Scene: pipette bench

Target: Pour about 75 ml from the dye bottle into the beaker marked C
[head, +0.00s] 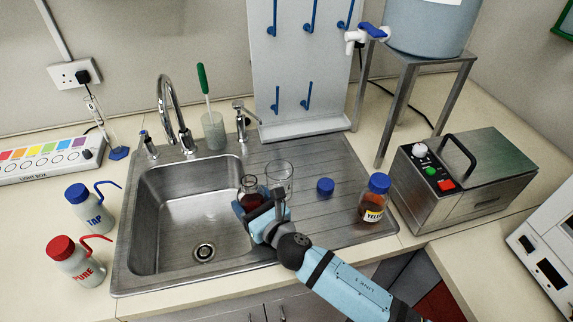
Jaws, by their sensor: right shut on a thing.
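My right gripper (262,212) reaches in from the lower right and is shut on an open glass bottle of dark red liquid (249,190). The bottle is at the right rim of the sink and looks roughly upright; the gripper hides its lower part. A clear glass beaker (279,174) stands on the drainboard just right of the bottle, partly behind the gripper. No mark can be read on the beaker, and it looks empty. A loose blue cap (325,187) lies on the drainboard to the right. My left gripper is not in view.
The steel sink (180,220) is left of the gripper, under a tap (172,110). TAP (88,208) and PURE (77,262) wash bottles stand left. A metal bath (460,175) stands right.

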